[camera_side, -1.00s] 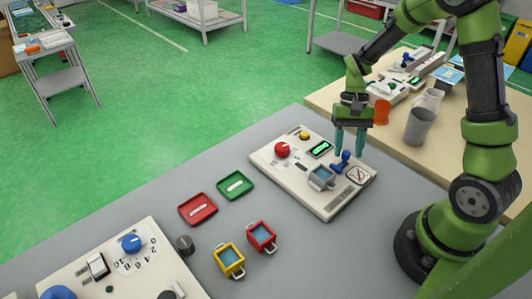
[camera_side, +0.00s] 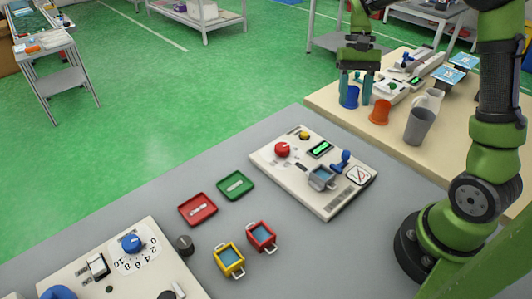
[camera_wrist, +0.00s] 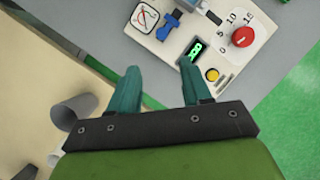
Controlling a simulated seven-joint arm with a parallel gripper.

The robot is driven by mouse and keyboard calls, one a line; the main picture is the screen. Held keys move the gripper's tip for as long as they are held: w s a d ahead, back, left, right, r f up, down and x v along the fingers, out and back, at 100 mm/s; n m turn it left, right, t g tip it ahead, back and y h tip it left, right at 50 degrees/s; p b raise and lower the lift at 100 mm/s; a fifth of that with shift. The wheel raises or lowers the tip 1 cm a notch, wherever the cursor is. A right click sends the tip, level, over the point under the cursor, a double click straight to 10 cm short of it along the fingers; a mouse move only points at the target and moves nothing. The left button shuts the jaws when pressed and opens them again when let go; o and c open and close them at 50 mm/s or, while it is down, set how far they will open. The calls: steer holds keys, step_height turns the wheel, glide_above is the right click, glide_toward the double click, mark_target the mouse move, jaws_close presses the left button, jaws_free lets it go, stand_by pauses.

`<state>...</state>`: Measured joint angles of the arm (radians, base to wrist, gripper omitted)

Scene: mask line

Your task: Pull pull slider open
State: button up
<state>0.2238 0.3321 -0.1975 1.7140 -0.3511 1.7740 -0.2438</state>
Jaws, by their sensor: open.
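A white control panel (camera_side: 285,170) lies on the grey table. Its blue handle (camera_side: 342,160) sits near the right corner, beside a small grey box (camera_side: 322,178); I cannot tell for sure which part is the pull slider. My gripper (camera_side: 355,96) is open and empty, raised well clear of the panel towards the back right. In the wrist view, my gripper's two teal fingers (camera_wrist: 161,70) are apart with nothing between them.
The panel also carries a red knob (camera_side: 282,149), a yellow button (camera_side: 304,135) and a green display (camera_side: 320,149). Red and green trays (camera_side: 237,185) and small boxes stand to the left. A wooden table (camera_side: 400,145) with cups (camera_side: 420,125) lies at the right.

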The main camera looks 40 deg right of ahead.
steer(key=v, duration=0.3)
steer(key=shift+r, duration=0.15)
steer(key=shift+d, duration=0.1)
steer(key=s+a+r+n+t, duration=0.2)
steer(key=s+a+t, duration=0.3)
steer(key=a, duration=0.2)
steer(key=s+a+r+n+t+h, duration=0.1)
steer(key=s+a+r+n+t, duration=0.1)
steer(key=s+a+t, duration=0.3)
steer(key=a+n, duration=0.1)
steer(key=a, duration=0.1)
steer(key=shift+s+a+r, duration=0.15)
steer(key=shift+a+r, duration=0.05)
steer(key=shift+a, duration=0.05)
